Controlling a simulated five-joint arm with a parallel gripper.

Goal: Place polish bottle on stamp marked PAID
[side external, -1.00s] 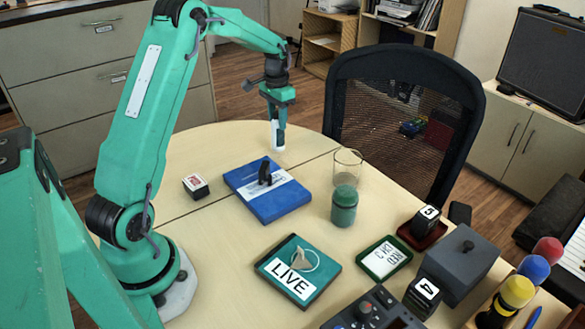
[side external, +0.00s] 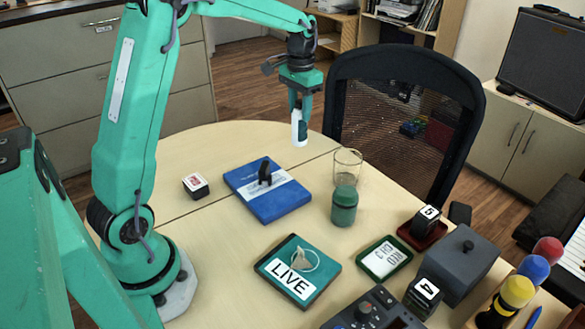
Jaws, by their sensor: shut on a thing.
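My gripper (side external: 300,108) is shut on a small white bottle (side external: 299,132) with a dark part near its top, which looks like the polish bottle. It is held upright above the far side of the table, beyond and to the right of the blue box. The fingers cover part of it. A small dark block with a white and red top (side external: 196,184) sits at the table's left and looks like a stamp. Its lettering is too small to read, so I cannot confirm PAID. My gripper is well to the right of it.
The blue box (side external: 285,199) with a black piece on top lies between. A clear glass (side external: 347,163) and green jar (side external: 344,208) stand at right. A LIVE tile (side external: 302,287), green tray (side external: 382,270) and numbered blocks (side external: 427,219) lie nearer. Table around the stamp-like block is clear.

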